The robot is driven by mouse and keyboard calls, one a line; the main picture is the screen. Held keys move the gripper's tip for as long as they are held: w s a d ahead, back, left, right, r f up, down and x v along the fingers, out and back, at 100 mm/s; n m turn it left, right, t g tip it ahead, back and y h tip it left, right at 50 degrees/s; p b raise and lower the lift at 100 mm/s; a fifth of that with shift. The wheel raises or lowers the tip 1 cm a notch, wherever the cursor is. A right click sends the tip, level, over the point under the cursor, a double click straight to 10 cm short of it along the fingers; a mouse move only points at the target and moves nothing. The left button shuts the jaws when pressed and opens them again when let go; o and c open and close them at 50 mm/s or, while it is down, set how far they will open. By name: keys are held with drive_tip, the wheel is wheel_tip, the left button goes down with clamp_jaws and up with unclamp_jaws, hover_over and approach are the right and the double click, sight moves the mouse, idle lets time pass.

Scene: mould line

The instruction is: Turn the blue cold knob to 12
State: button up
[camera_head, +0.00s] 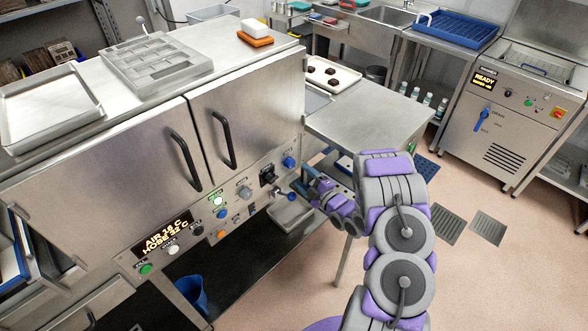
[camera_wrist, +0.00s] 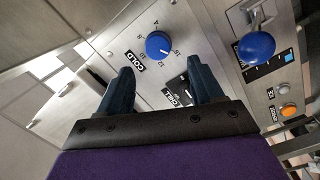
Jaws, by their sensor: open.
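The blue cold knob (camera_wrist: 158,44) sits on a steel panel, ringed by small printed numbers, with a black COLD label (camera_wrist: 130,62) beside it. In the head view the blue knob (camera_head: 289,162) is at the right end of the cabinet's control panel. My gripper (camera_wrist: 160,66) is open and empty. Its two dark blue fingers lie either side of the knob's line, with the knob just beyond the tips and apart from them. In the head view my gripper (camera_head: 318,186) is just right of the panel.
A lever with a blue ball (camera_wrist: 255,48) stands out at the right of the wrist view. An orange button (camera_wrist: 288,110) is below it. A steel table (camera_head: 370,120) is beside the panel. A small basin (camera_head: 291,214) is below the panel.

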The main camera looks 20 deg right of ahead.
sight(293, 164)
drive_tip(key=x, duration=0.5)
drive_tip(key=shift+w+d, duration=0.15)
drive_tip(key=shift+w, duration=0.4)
drive_tip(key=c, duration=1.1)
drive_tip(key=shift+o, duration=0.2)
drive_tip(key=m+p, duration=0.1)
drive_tip(key=m, duration=0.1)
drive_tip(key=m+p, duration=0.2)
drive_tip(key=m, duration=0.1)
drive_tip(key=shift+r+m+g, duration=0.2)
drive_tip(key=shift+m+g, duration=0.1)
drive_tip(key=shift+g, duration=0.1)
drive_tip(key=m+p, duration=0.3)
drive_tip(key=m, duration=0.2)
drive_tip(key=shift+g+y+p, duration=0.3)
drive_tip(key=shift+p, duration=0.05)
drive_tip(key=shift+m, duration=0.4)
